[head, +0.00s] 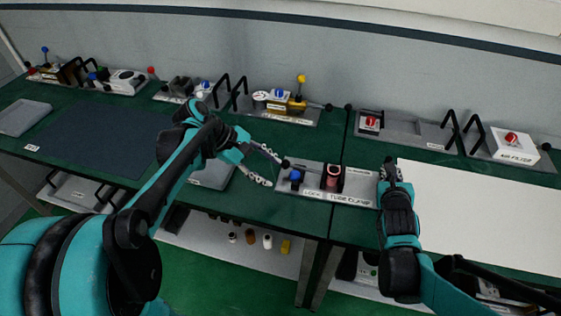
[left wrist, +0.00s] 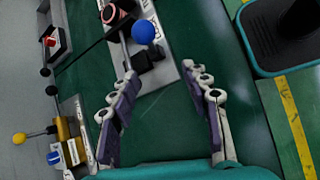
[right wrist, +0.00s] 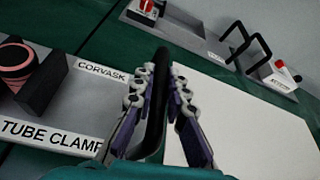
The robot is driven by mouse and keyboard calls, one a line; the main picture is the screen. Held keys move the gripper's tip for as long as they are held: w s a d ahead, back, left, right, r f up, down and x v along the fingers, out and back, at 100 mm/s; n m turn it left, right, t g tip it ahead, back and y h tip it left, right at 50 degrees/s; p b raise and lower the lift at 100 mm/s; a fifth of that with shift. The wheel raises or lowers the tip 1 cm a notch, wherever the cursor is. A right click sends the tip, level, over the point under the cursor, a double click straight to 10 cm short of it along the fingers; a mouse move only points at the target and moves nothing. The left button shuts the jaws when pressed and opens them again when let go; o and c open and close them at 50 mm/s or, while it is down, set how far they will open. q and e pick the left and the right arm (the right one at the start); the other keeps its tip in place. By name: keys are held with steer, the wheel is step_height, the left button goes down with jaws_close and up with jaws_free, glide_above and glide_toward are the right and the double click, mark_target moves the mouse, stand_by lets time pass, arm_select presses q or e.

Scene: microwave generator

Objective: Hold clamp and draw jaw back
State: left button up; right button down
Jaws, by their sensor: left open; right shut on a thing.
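The tube clamp (head: 341,197) is a grey plate near the bench's front edge, labelled "TUBE CLAMP" and "LOCK". On it a pinkish ring-shaped tube (head: 332,176) stands between dark jaws, beside a blue ball knob (head: 295,175). My right gripper (right wrist: 160,75) is shut on a black upright handle (right wrist: 156,105) at the plate's right end.
A white sheet-like panel (head: 470,215) lies right of the clamp. Behind stand a yellow-knobbed fixture (head: 285,103), a plate with a red knob (head: 371,122) and a white box with a red knob (head: 513,145). A dark mat (head: 100,140) covers the left bench. Green bench is bare behind the clamp.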

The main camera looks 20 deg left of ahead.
arm_select(q)
steer(key=w+a+f+n+h, duration=0.1)
steer(key=w+a+n+h, duration=0.55)
steer(key=a, duration=0.25)
steer(key=shift+n+g+y, duration=0.25)
steer(key=shift+g, duration=0.05)
steer(key=x, duration=1.1)
steer(key=shift+d+f, duration=0.2)
steer(key=shift+f, duration=0.05)
